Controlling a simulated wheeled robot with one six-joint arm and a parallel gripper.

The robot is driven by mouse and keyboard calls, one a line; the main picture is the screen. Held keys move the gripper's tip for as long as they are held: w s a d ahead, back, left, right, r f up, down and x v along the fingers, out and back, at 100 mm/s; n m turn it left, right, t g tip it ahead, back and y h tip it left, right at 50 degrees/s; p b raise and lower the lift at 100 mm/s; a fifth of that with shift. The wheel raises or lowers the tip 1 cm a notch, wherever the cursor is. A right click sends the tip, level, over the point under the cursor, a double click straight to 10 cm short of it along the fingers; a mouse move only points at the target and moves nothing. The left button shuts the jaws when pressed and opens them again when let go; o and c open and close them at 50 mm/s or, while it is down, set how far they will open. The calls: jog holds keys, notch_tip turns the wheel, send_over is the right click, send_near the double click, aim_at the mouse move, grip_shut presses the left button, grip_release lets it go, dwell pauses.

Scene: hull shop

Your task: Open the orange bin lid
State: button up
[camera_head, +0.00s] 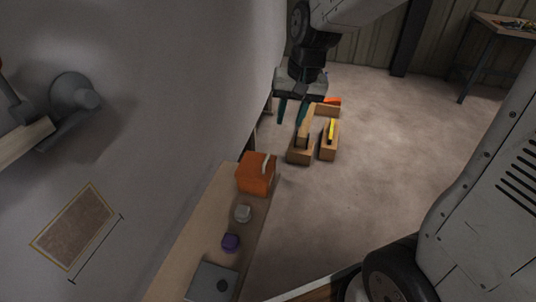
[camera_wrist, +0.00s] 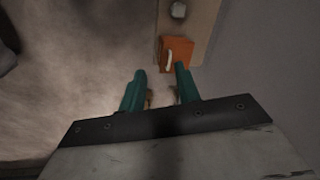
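The orange bin (camera_head: 255,175) stands on a narrow wooden bench against the grey wall in the head view. Its lid looks shut, with a pale handle (camera_head: 266,163) on it. The bin also shows in the wrist view (camera_wrist: 178,50), just beyond my fingertips, with the pale handle (camera_wrist: 170,59) on its left part. My gripper (camera_head: 291,122) is above and beyond the bin in the head view, apart from it. Its two teal fingers are spread with nothing between them in the wrist view (camera_wrist: 160,78).
A grey-white object (camera_head: 242,213), a purple object (camera_head: 230,242) and a grey box (camera_head: 212,282) stand on the bench (camera_head: 192,232). Wooden crates (camera_head: 329,140), one holding something yellow, are on the floor below my gripper. A table (camera_head: 503,27) stands at the far right.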

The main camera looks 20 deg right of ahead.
jog(key=w+f+m, duration=0.2)
jog(key=w+f, duration=0.5)
jog(key=m, duration=0.2)
send_near(267, 159)
jog(key=f, duration=0.2)
jog(key=a+f, duration=0.1)
jog(key=f, duration=0.2)
jog(key=w+f, duration=0.1)
jog(key=f, duration=0.1)
jog(key=shift+a+f, duration=0.15)
jog(key=shift+f, duration=0.15)
grip_shut()
